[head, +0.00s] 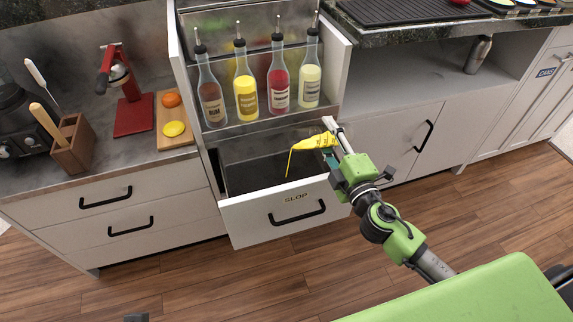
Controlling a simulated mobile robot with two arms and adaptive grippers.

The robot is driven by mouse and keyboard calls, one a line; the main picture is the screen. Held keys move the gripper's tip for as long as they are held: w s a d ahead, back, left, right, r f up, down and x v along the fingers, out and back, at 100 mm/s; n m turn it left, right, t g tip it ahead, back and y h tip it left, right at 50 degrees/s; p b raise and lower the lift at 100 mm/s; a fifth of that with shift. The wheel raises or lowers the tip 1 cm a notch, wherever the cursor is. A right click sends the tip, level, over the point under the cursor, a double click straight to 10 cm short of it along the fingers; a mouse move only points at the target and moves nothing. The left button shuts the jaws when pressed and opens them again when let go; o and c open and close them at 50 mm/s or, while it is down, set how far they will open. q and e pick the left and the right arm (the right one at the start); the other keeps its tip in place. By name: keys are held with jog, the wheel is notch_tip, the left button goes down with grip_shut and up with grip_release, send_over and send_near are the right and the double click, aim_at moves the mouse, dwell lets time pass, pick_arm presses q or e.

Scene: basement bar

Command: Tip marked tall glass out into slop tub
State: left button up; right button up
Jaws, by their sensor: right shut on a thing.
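My right gripper (332,147) is shut on a tall glass (314,142) with yellow contents. The glass is tipped well over on its side, mouth towards the left. A thin yellow stream runs from its mouth down into the slop tub (262,216), a pulled-out, dark-lined drawer with a white front lettered SLOP. The glass is above the tub's right part, clear of its rim. The gripper covers the glass's base end, and no mark on it can be made out. My left gripper is out of view.
Several pourer bottles (246,95) stand in a rack behind the tub. On the left counter are a red press (132,112), a board with citrus (176,140) and a wooden holder (75,145). A metal shaker (478,55) stands at right. The wooden floor (190,285) in front is clear.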

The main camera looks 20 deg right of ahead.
jog(key=shift+a+n+p, duration=0.2)
jog(key=shift+n, duration=0.55)
jog(key=shift+a+n+p, duration=0.2)
jog(key=shift+n, duration=0.55)
dwell(0.7)
